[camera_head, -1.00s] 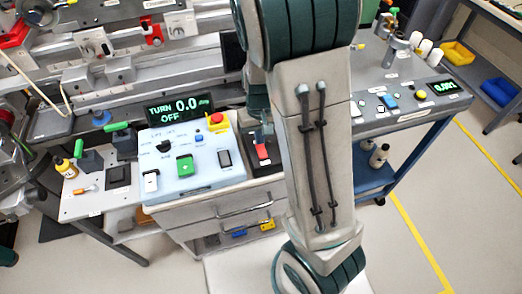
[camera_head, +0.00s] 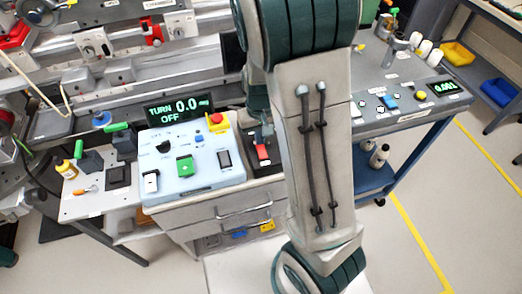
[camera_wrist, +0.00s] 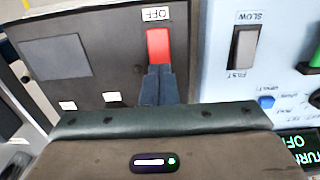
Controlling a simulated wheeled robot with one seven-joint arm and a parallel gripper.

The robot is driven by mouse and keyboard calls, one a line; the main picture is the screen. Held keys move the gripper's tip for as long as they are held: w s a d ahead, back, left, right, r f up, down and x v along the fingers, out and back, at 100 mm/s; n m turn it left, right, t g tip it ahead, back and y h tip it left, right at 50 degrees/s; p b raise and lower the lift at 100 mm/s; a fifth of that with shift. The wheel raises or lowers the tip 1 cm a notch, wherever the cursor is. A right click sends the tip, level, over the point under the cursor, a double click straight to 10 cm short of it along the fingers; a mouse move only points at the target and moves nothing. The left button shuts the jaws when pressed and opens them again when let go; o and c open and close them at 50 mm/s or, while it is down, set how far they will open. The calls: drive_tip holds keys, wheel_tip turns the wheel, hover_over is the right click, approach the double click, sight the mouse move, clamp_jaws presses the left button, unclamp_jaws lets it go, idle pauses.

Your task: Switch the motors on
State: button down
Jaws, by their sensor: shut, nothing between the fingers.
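A red switch (camera_wrist: 158,46) sits on a dark panel (camera_wrist: 108,80) under a white "OFF" label (camera_wrist: 156,14), which reads upside down in the wrist view. The switch also shows in the head view (camera_head: 262,152), just left of my arm. My gripper (camera_wrist: 157,72) is shut and empty, with its dark fingertips right at the near end of the red switch. I cannot tell whether they touch it. In the head view my arm hides much of the dark panel.
The light blue control box (camera_head: 190,165) beside the panel carries a green switch (camera_head: 185,166), a dark rocker (camera_head: 224,158) and a red mushroom button (camera_head: 216,119) on yellow. A cart (camera_head: 400,120) with another display stands at the right.

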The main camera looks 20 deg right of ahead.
sight(260, 147)
drive_tip(key=shift+f+b, duration=0.85)
drive_tip(key=shift+f, duration=0.2)
idle(0.9)
drive_tip(key=shift+r, duration=0.1)
wheel_tip(260, 147, up, 7)
drive_tip(key=p, duration=0.5)
drive_tip(key=shift+p, duration=0.35)
drive_tip(key=s+r+t, duration=0.3)
drive_tip(key=s+r, duration=1.1)
drive_tip(key=r, duration=0.1)
drive_tip(key=shift+s+a, duration=0.15)
drive_tip(key=shift+s, duration=0.1)
